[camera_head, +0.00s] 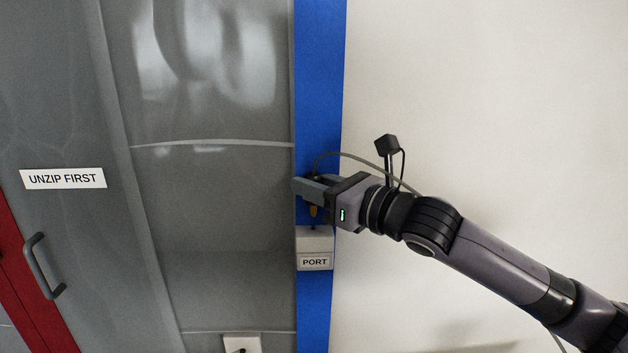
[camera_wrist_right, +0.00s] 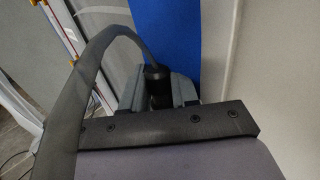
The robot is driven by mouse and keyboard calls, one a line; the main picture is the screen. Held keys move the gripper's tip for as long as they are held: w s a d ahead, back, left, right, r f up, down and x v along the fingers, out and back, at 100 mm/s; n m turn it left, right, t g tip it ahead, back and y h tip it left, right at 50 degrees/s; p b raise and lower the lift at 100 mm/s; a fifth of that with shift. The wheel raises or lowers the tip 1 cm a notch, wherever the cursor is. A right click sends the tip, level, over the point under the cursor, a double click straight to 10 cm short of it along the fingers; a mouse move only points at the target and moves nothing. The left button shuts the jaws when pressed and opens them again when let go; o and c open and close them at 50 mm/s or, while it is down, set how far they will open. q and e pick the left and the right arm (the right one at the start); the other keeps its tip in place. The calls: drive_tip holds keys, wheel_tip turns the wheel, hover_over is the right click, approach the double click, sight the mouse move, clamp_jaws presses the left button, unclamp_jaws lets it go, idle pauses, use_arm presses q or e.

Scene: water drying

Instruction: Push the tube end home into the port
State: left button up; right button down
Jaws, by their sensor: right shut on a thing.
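My right gripper (camera_head: 308,188) is in front of the blue post, shut on the tube end. The orange-brown tip of the tube end (camera_head: 314,211) points down below the fingers. The grey box labelled PORT (camera_head: 314,240) is fixed to the post just under the tip. The tip appears a little above the box top; its opening is not visible. The grey tube (camera_head: 352,155) arches up from the fingers and back along my arm. In the right wrist view, the black collar of the tube end (camera_wrist_right: 156,76) stands between the fingers (camera_wrist_right: 158,92). My left gripper is not in view.
The blue post (camera_head: 318,90) runs vertically between grey translucent sheeting (camera_head: 215,180) and a bare pale wall (camera_head: 480,100). An UNZIP FIRST sign (camera_head: 63,178) and a dark handle (camera_head: 44,265) are at left. A white plate (camera_head: 241,345) is low down.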

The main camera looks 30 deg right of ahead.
sight(316, 213)
drive_tip(key=shift+f+b, duration=0.3)
drive_tip(key=shift+f, duration=0.4)
drive_tip(key=shift+r+p, duration=0.2)
drive_tip(key=shift+p, duration=0.3)
drive_tip(key=shift+p, duration=0.75)
idle(0.8)
drive_tip(key=shift+f+b, duration=1.35)
drive_tip(key=shift+f, duration=0.7)
drive_tip(key=c, duration=0.8)
unclamp_jaws()
